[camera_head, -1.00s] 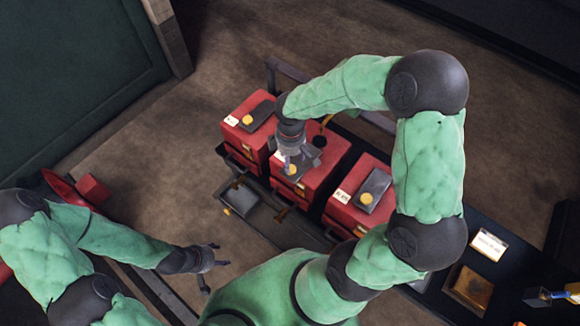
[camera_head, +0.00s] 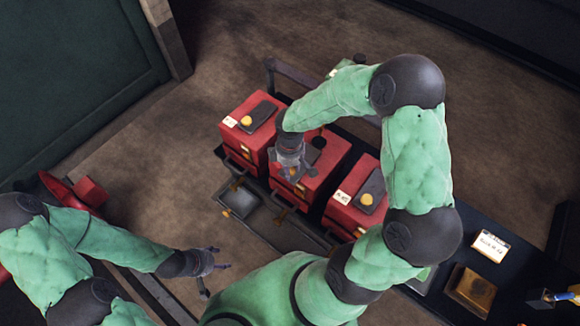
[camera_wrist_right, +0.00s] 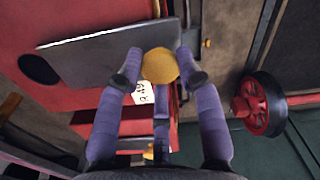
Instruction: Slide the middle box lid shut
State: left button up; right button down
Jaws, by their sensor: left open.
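The middle red box (camera_head: 331,156) stands between two similar red boxes. My right gripper (camera_head: 298,172) is over it, pointing down. In the right wrist view, the grey lid plate (camera_wrist_right: 105,62) lies on the red top, with a round yellow knob (camera_wrist_right: 160,66) near one end. The fingers of my right gripper (camera_wrist_right: 159,60) stand on both sides of the knob, very close to it. I cannot tell whether they press on it. A dark round hole (camera_wrist_right: 38,69) shows uncovered beyond the plate's left end. My left gripper (camera_head: 214,259) is open and empty, low at the left, away from the boxes.
The left red box (camera_head: 248,121) and right red box (camera_head: 355,205) each have a dark lid with a yellow knob. A grey tray (camera_head: 238,203) sits in front of them. A red wheel (camera_wrist_right: 258,104) shows in the right wrist view.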

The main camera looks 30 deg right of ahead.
jog(key=w+d, duration=0.1)
jog(key=d, duration=0.1)
jog(key=d+p, duration=0.1)
jog(key=d, duration=0.1)
jog(key=w+d, duration=0.1)
jog(key=d, duration=0.1)
jog(key=shift+w+d, duration=0.1)
jog(key=shift+w, duration=0.2)
jog(key=c, duration=0.8)
grip_release()
jog(key=shift+w+d, duration=0.1)
jog(key=shift+d, duration=0.1)
notch_tip(320, 180, up, 12)
jog(key=shift+r, duration=0.1)
